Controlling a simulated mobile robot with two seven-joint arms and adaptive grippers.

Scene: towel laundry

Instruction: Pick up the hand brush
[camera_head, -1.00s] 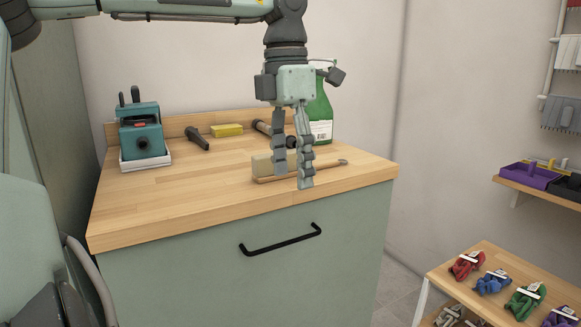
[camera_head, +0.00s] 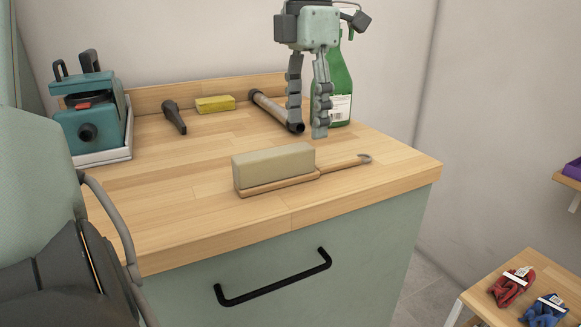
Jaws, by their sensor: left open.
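The hand brush (camera_head: 275,167) lies on the wooden countertop, with its pale bristle block upward and its wooden handle pointing right, ending in a small hook. My left gripper (camera_head: 307,134) is open and points down, its two fingers apart with nothing visible between them. In the picture the fingertips show above the brush's right part, near where the handle begins, and they do not appear to touch it. My right gripper is not in view.
A green spray bottle (camera_head: 338,88) stands behind the gripper. A grey tube (camera_head: 270,107), a yellow sponge (camera_head: 215,104), a dark nozzle (camera_head: 174,117) and a teal machine (camera_head: 92,115) on a white tray sit along the back. The counter's front left (camera_head: 180,205) is clear.

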